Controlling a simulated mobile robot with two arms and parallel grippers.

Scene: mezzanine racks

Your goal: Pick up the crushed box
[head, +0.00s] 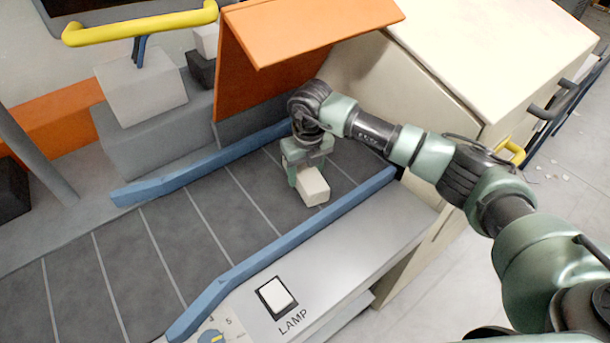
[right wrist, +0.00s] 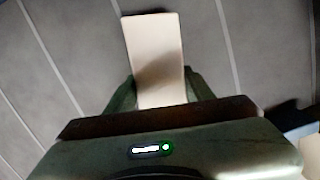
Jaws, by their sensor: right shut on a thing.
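A small cream box (head: 312,186) is on or just above the dark grey slatted belt (head: 165,235), between two blue side rails. Its crushing does not show clearly. My right gripper (head: 303,172) reaches down from above and is shut on the box. In the right wrist view the pale box (right wrist: 156,55) sits between the two green fingers (right wrist: 160,90) and sticks out beyond them. Whether the box touches the belt cannot be told. My left gripper is not in view.
An orange flap (head: 250,75) stands at the belt's far end beside a cream cabinet (head: 490,50). Blue rails (head: 290,250) edge the belt. A lamp switch (head: 277,297) is on the near panel. A pale block (head: 140,90) stands at left behind. The belt's left part is clear.

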